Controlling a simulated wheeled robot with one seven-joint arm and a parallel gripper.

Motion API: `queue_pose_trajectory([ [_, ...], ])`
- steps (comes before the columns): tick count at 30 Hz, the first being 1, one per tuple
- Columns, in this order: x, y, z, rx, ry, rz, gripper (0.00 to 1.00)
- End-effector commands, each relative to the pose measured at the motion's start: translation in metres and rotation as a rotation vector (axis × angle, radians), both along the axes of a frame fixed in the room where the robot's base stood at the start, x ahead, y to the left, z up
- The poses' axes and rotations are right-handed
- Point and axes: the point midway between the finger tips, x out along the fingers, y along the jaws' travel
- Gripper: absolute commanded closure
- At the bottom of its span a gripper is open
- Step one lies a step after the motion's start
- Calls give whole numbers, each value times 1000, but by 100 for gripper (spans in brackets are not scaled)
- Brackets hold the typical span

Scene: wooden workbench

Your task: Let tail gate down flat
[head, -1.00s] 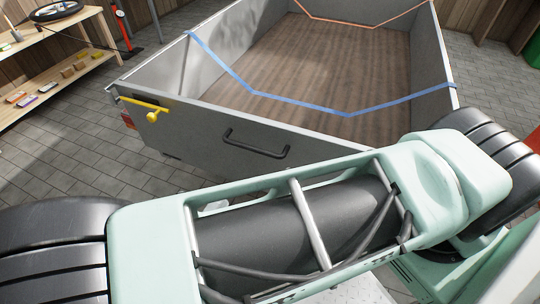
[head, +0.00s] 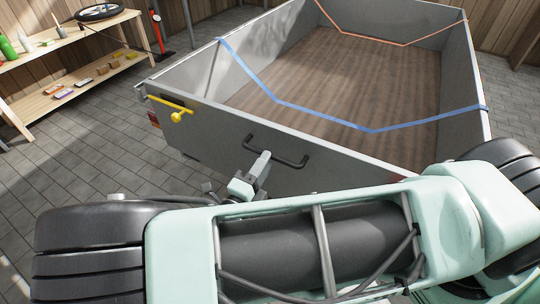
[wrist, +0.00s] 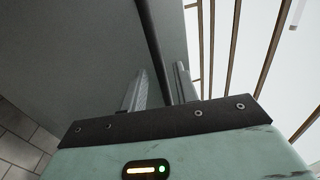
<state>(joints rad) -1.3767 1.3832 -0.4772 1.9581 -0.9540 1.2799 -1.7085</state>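The grey tail gate (head: 220,145) of the trailer stands upright, closing the near end of the bed. A black bar handle (head: 292,160) is fixed to its outer face. A yellow latch lever (head: 172,108) sits at the gate's left end; the right end is hidden behind my arm. My gripper (head: 262,158) is at the left part of the handle. In the wrist view my gripper (wrist: 160,70) is open, with the dark handle bar (wrist: 150,40) running between its two fingers and gaps on both sides. The gate face (wrist: 70,50) fills the left.
The trailer bed (head: 340,80) is empty, with a blue strap (head: 325,119) and an orange strap (head: 380,41) across it. A wooden shelf (head: 75,85) with small items stands at the left. The paved floor (head: 80,155) left of the gate is clear.

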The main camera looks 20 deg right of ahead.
Motion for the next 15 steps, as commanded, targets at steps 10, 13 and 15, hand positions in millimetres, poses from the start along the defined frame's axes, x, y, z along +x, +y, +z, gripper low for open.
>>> queue_pose_trajectory([
  [10, 18, -26, 6, -1, -1, 0, 70],
  [13, 19, -27, 6, 0, 0, 0, 70],
  [15, 19, -26, 6, 0, 0, 0, 70],
])
